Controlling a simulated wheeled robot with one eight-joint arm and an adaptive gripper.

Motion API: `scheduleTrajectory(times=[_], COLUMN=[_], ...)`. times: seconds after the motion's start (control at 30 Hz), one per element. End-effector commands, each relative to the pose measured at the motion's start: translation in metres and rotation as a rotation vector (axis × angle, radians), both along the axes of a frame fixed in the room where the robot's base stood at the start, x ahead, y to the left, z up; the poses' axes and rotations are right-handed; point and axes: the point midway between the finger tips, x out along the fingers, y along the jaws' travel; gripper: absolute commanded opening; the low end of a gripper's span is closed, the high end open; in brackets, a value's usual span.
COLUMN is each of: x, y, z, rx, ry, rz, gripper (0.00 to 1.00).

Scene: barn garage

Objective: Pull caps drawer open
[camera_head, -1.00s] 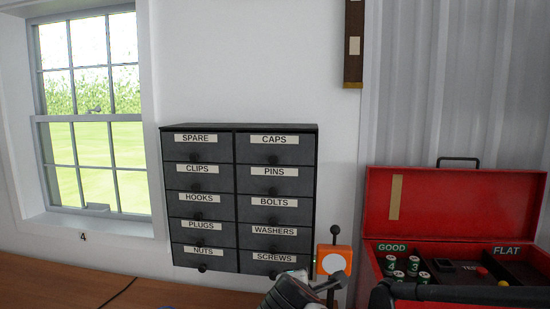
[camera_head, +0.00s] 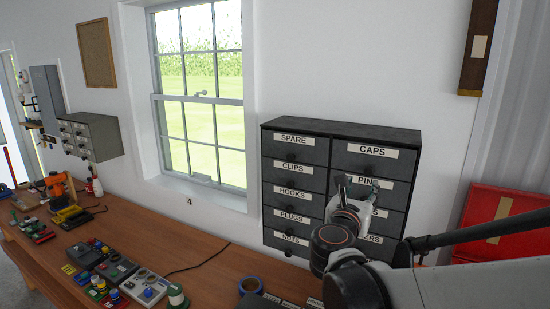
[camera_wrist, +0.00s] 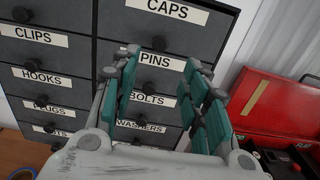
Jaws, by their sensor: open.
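The caps drawer (camera_head: 372,163) is the top right drawer of a dark grey cabinet (camera_head: 338,131) and looks shut, flush with its neighbours. In the wrist view its front (camera_wrist: 190,38) fills the top middle, with its round dark knob (camera_wrist: 158,43) under the CAPS label. My gripper (camera_head: 358,187) is in front of the cabinet's right column, over the PINS drawer in the head view. In the wrist view my gripper (camera_wrist: 160,64) is open and empty, its teal-padded fingers apart on either side of the PINS label, tips just below the caps knob. I see no contact.
The other labelled drawers, such as SPARE (camera_head: 296,148), look shut. A red toolbox (camera_head: 492,212) stands right of the cabinet. The wooden bench (camera_head: 190,238) holds blue tape (camera_head: 250,286) and several tools to the left. A window (camera_head: 201,95) is left of the cabinet.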

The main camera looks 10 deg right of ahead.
Motion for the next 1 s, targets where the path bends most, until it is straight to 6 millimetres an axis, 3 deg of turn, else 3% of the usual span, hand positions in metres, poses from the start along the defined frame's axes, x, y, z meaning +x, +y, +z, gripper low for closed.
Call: scheduleTrajectory(times=[0.53,0.73,1.0], x=[0.084,0.097,0.1], y=[-0.057,-0.066,-0.068], z=[0.001,0.0,0.0], rx=[0.004,0.004,0.004], ry=[-0.001,-0.001,-0.001], rz=[-0.003,-0.002,-0.001], gripper=[0.42,0.42,0.42])
